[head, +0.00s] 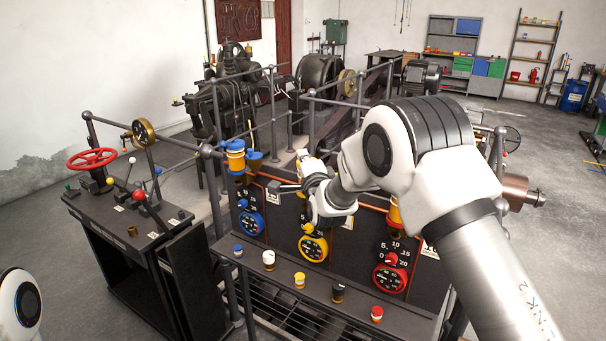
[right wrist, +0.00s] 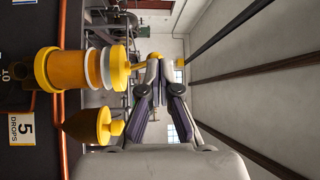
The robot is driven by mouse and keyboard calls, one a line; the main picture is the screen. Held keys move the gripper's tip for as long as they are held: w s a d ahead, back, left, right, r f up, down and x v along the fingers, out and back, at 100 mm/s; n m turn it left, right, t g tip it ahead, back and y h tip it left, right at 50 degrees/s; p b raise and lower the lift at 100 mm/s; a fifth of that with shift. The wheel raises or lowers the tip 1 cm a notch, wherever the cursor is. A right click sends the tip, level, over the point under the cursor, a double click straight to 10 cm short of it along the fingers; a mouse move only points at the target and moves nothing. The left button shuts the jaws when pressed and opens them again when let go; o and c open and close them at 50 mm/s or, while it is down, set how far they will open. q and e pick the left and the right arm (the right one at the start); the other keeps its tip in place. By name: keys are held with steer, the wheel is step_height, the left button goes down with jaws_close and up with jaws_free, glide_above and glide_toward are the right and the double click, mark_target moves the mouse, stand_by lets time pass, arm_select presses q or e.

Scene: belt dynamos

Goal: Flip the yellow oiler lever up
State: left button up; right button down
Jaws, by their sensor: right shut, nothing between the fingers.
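The yellow oiler (right wrist: 75,70) shows large in the right wrist view, lying sideways in that picture, with an amber cup, pale rings and a yellow cap. Its yellow lever (right wrist: 141,63) sticks out from the cap, roughly along the oiler's axis. The lever's ball end (right wrist: 155,56) is at the fingertips of my right gripper (right wrist: 153,70). The fingers are shut with nothing between them; I cannot tell whether they touch the lever. In the head view my right gripper (head: 284,187) is in front of the panel, and my arm mostly hides the yellow oiler. My left gripper is out of view.
A blue-banded oiler (head: 235,160) is to the left and a red-banded one (head: 395,214) to the right. Yellow (head: 312,248), blue (head: 250,222) and red (head: 390,278) gauges sit on the panel. Railings (head: 216,110) surround the machines. A control desk (head: 120,225) stands left.

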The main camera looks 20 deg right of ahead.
steer(key=d+r+m+g, duration=0.1)
steer(key=w+r+m+g, duration=0.1)
steer(key=g, duration=0.1)
steer(key=w+d+r+m+g+y, duration=0.1)
steer(key=m+g, duration=0.1)
steer(key=shift+w+d+r+p, duration=0.1)
steer(key=shift+d+r+p, duration=0.05)
steer(key=shift+d+p, duration=0.25)
steer(key=shift+r, duration=0.1)
steer(key=shift+a+r+p, duration=0.1)
steer(key=shift+r+p, duration=0.2)
steer(key=shift+r, duration=0.45)
